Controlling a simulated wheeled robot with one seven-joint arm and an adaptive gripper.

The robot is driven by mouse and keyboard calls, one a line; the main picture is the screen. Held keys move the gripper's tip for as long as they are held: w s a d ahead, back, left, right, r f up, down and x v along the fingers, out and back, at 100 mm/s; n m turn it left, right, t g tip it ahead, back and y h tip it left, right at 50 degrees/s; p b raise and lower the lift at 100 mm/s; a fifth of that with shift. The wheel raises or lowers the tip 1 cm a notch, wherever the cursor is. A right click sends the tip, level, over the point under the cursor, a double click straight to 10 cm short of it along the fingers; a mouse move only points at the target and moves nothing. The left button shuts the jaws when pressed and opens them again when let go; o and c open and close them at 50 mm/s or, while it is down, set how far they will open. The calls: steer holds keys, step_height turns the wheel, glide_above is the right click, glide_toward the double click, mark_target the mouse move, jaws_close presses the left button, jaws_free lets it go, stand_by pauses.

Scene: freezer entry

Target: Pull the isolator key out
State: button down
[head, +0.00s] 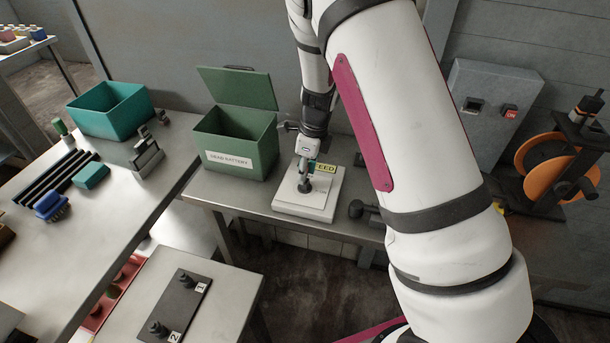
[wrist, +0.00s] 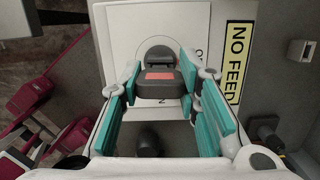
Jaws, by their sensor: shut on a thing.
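The isolator key (wrist: 155,88) is a dark grey block with a red patch. In the wrist view it sits between the teal-padded fingers of my gripper (wrist: 163,90), in front of a round fitting on a white plate (wrist: 120,20). My gripper is shut on the key. In the head view my gripper (head: 306,172) points down at the white isolator box (head: 290,205), and a dark part of the key (head: 305,187) shows below it. I cannot tell how deep the key sits. A yellow NO FEED label (wrist: 237,62) is beside the plate.
An open green dead-battery bin (head: 215,140) stands left of the isolator box on the bench. A dark rack with pegs marked 1 and 2 (head: 180,305) lies on the front table. A grey switch box (head: 490,105) and an orange reel (head: 545,165) are at right.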

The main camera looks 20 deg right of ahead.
steer(key=shift+r, duration=0.55)
stand_by(1.0)
steer(key=shift+r+p, duration=0.8)
steer(key=shift+r, duration=1.95)
